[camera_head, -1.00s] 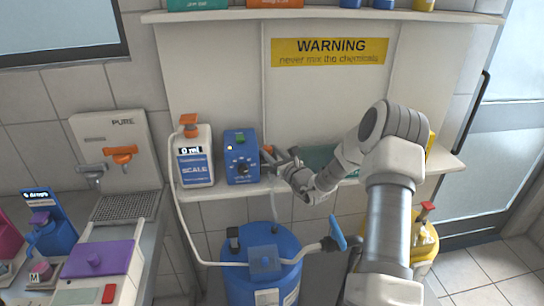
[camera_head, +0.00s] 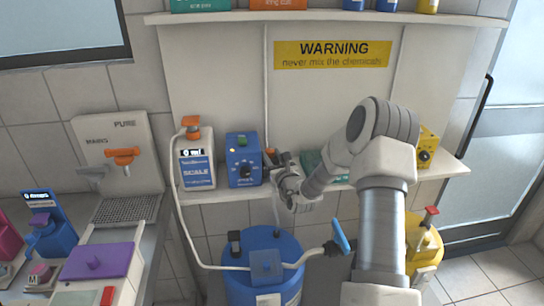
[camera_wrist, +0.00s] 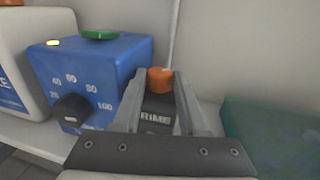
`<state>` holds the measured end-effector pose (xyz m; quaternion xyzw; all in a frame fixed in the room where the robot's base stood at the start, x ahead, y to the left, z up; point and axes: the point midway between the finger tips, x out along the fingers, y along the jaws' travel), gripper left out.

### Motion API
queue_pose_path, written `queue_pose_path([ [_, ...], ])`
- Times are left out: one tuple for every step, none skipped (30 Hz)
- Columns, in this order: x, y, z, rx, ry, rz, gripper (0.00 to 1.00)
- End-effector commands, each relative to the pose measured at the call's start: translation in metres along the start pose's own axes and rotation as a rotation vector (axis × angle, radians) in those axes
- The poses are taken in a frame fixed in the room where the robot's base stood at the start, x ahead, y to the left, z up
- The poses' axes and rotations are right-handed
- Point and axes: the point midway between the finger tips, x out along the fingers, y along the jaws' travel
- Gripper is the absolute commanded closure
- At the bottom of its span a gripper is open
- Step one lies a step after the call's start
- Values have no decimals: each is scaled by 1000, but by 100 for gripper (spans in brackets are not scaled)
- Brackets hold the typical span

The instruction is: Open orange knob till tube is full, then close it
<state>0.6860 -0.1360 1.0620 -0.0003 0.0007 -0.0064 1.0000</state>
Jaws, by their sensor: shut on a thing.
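The orange knob (camera_wrist: 160,78) sits between my fingertips, above a dark part marked PRIME. It also shows small beside the blue dial box in the head view (camera_head: 269,152). My gripper (camera_wrist: 160,88) is shut on the orange knob; the fingers hide its sides. It shows in the head view too (camera_head: 274,160). A thin pale tube (camera_wrist: 174,35) rises from behind the knob along the wall, and more of it shows in the head view (camera_head: 265,95). I cannot tell how full the tube is.
The blue dial box (camera_wrist: 85,80) with a black knob stands close at left. A white SCALE container (camera_head: 197,168) stands beyond it. A green item (camera_wrist: 265,130) lies close at right. A blue drum (camera_head: 262,245) and a yellow container (camera_head: 424,240) stand below the shelf.

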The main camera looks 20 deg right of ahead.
Motion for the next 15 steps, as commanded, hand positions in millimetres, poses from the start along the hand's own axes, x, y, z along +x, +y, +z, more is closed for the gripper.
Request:
queue_pose_path([
  [0,0,1,1,-2,0,55],
  [0,0,1,1,-2,0,49],
  [0,0,1,1,-2,0,42],
  [0,0,1,1,-2,0,37],
  [0,0,1,1,-2,1,31],
  [0,1,1,1,-2,2,28],
  [0,1,1,1,-2,2,28],
  [0,1,1,1,-2,3,28],
  [0,2,1,1,-2,4,28],
  [0,2,1,1,-2,5,28],
  [0,2,1,1,-2,5,28],
  [0,3,1,1,-1,6,28],
  [0,3,1,1,-1,6,28],
  [0,3,1,1,-1,7,28],
  [0,4,0,1,-1,8,28],
])
